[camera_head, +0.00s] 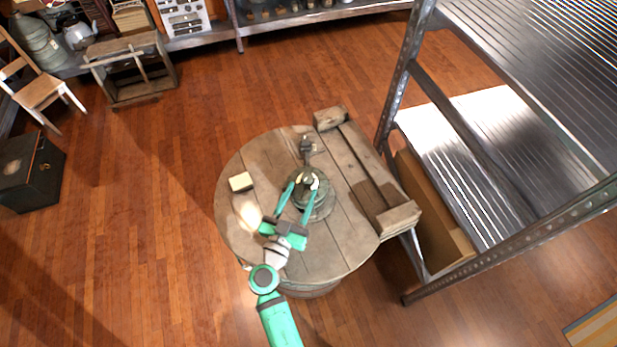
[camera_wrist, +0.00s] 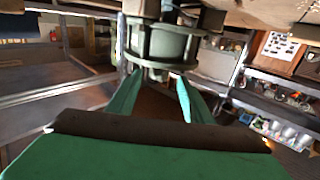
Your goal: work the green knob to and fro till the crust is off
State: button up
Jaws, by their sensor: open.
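A dark grey-green metal fixture (camera_head: 318,207) with a round base stands on the round wooden table (camera_head: 262,158). My gripper (camera_head: 303,184) reaches over it from the front, its two green fingers apart on either side of the fixture's top. In the wrist view, a grey-green flanged round part (camera_wrist: 165,42) lies just past the fingertips (camera_wrist: 160,76). I cannot tell whether this is the green knob or whether the fingers touch it. No crust can be made out.
A small cream block (camera_head: 240,182) lies on the table's left. A long wooden piece with raised ends (camera_head: 398,216) lies along its right. A metal shelf rack (camera_head: 408,70) stands close on the right. Open wooden floor (camera_head: 150,200) lies to the left.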

aim_at(305, 184)
jog(key=shift+x, duration=3.05)
jog(key=c, duration=1.1)
